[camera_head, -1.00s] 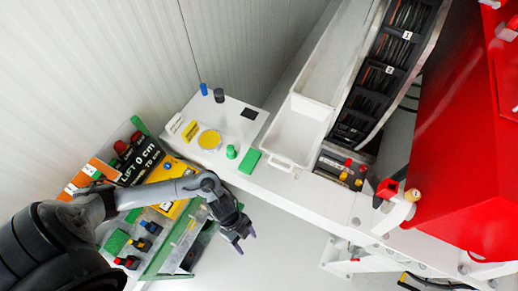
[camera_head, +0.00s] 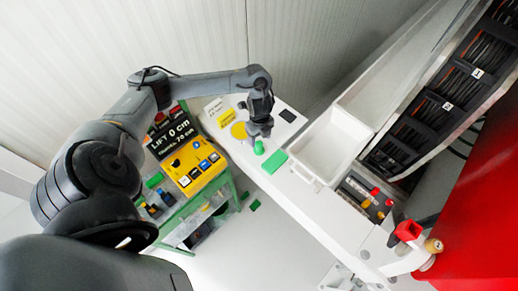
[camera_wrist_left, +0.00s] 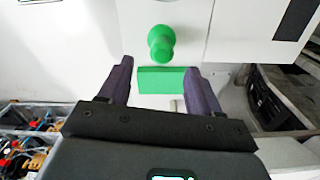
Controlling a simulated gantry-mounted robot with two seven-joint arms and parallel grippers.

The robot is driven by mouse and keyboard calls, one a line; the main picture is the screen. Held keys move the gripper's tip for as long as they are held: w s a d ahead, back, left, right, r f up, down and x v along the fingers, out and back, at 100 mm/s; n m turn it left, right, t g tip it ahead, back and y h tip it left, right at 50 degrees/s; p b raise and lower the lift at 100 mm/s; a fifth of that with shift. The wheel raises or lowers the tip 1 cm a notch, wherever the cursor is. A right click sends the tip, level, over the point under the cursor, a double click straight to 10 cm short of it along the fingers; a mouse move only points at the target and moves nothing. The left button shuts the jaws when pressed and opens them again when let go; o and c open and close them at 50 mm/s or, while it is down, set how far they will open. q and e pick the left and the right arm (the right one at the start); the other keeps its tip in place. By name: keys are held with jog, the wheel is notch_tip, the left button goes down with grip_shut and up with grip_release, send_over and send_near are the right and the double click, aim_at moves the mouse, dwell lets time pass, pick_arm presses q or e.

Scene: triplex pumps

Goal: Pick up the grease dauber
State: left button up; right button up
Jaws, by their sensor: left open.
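A green knob-shaped thing, which I take for the grease dauber, stands on the white bench (camera_head: 315,205), at the tip of my left gripper (camera_head: 259,133) in the head view (camera_head: 259,148). In the left wrist view the green knob (camera_wrist_left: 161,43) is just beyond the fingertips (camera_wrist_left: 159,68), roughly centred between them. My left gripper is open and empty, pointing down over the bench. Whether it touches the knob cannot be told. My right gripper is not in view.
A flat green block (camera_head: 274,162) lies beside the knob. A white tray (camera_head: 322,150) stands to the right.

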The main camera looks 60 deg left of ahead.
aim_at(259, 143)
pick_arm(q)
jog(key=shift+f, duration=0.55)
jog(key=shift+a+f+p, duration=0.1)
jog(key=shift+f+p, duration=0.2)
jog(key=shift+f, duration=0.2)
notch_tip(259, 143, down, 3)
jog(key=shift+a+f+p, duration=0.1)
jog(key=shift+f+p, duration=0.05)
jog(key=shift+p, duration=0.25)
jog(key=shift+f, duration=0.5)
jog(key=shift+c, duration=0.4)
jog(key=c, duration=1)
jog(key=shift+c, duration=0.2)
jog(key=shift+r, duration=0.15)
